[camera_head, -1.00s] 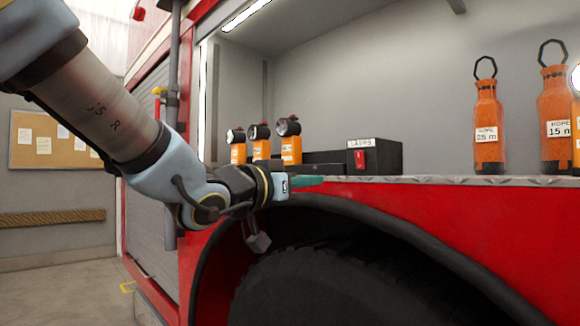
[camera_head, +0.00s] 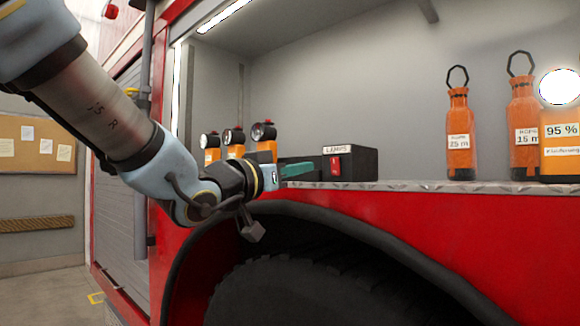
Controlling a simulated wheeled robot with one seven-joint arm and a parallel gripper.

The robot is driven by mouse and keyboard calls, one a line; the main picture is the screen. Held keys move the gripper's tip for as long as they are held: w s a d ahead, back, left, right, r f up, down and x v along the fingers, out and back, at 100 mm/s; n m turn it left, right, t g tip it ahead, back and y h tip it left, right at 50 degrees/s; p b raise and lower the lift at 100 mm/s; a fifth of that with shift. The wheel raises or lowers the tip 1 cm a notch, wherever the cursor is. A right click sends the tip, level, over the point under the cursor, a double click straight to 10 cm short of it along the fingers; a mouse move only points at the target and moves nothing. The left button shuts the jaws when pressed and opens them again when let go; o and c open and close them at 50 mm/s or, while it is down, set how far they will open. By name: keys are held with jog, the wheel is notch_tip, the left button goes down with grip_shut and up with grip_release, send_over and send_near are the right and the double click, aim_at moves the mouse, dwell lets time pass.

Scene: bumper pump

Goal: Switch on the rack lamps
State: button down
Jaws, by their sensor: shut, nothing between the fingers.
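A black box (camera_head: 358,164) labelled "LAMPS" stands on the shelf, with a red switch (camera_head: 335,166) on its front. Which way the switch is set is too small to tell. Several orange lamps, such as this one (camera_head: 265,146), stand in a row left of the box, partly hidden by my arm; their heads do not glow clearly. My gripper (camera_head: 306,168) has teal fingers, shut and empty. In the picture it is just left of the box, pointing right toward the switch; a small gap shows between them.
The shelf's metal edge (camera_head: 420,187) runs above the red wheel arch and tire (camera_head: 320,285). Orange rope bottles (camera_head: 459,140) and a lit lamp marked "95 %" (camera_head: 560,132) stand at right. The shelf between box and bottles is clear.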

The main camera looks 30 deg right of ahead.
aim_at(334, 161)
jog(key=p+x, duration=0.2)
jog(key=x, duration=0.6)
jog(key=shift+d, duration=0.4)
jog(key=shift+r, duration=0.15)
jog(key=shift+w+d+r+y+p, duration=0.15)
jog(key=shift+r+y+p, duration=0.15)
jog(key=shift+p, duration=0.7)
jog(key=shift+f, duration=0.3)
jog(key=shift+b, duration=0.3)
